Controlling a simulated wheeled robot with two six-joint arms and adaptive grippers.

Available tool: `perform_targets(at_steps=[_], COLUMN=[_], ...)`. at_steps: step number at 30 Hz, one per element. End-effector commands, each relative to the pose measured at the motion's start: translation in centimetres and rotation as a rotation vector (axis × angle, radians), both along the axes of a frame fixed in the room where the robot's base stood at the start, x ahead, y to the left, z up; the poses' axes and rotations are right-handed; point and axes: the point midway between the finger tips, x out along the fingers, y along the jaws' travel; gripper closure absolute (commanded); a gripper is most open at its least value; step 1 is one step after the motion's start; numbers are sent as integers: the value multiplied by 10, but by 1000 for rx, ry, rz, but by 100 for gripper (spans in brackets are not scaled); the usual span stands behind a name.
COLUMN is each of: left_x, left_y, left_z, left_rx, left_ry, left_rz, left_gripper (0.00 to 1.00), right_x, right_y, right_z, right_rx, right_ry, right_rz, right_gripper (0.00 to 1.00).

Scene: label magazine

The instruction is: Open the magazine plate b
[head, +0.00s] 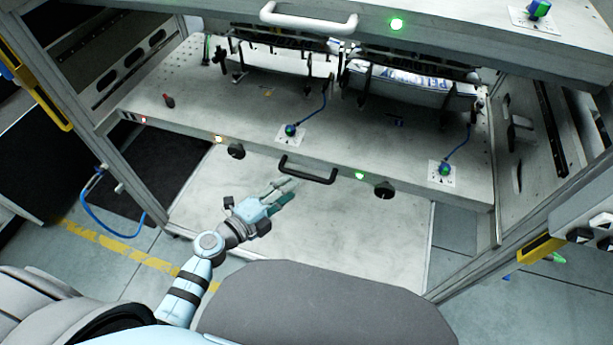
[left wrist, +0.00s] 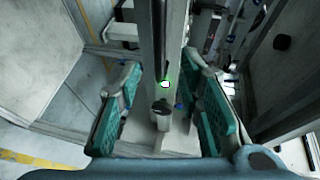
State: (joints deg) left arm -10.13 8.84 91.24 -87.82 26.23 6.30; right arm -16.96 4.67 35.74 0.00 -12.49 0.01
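The magazine has an upper plate (head: 450,35) with a white handle (head: 308,18) and a lower plate (head: 230,125) with a black handle (head: 307,172) on its front. I cannot tell from any marking which is plate b. My left gripper (head: 284,191) is open and empty, just in front of and slightly below the left end of the black handle. In the left wrist view its teal fingers (left wrist: 162,112) are spread wide on both sides of the plate's front edge, with a dark bar, likely the handle, between and beyond them. My right gripper is not in view.
Blue-green knobs (head: 290,130) with cables stand on top. Frame posts flank both sides. A blue hose (head: 105,210) hangs at left. A pale panel (head: 350,225) lies below the plate.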

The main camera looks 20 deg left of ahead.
Motion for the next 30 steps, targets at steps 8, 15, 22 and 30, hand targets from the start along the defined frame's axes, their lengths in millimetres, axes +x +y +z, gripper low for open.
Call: perform_targets(at_steps=[8,15,22,30], left_x=[58,71,71,70], left_y=[-28,-35,-35,-35], left_z=[-15,-17,-16,-16], left_rx=[-2,-1,-2,-2], left_ry=[0,1,1,1], left_rz=[2,2,4,4], left_gripper=[67,67,75,100], right_x=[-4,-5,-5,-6], right_y=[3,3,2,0], right_z=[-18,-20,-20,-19], right_rx=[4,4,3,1], right_ry=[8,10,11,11], right_rz=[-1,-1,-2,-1], right_gripper=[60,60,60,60])
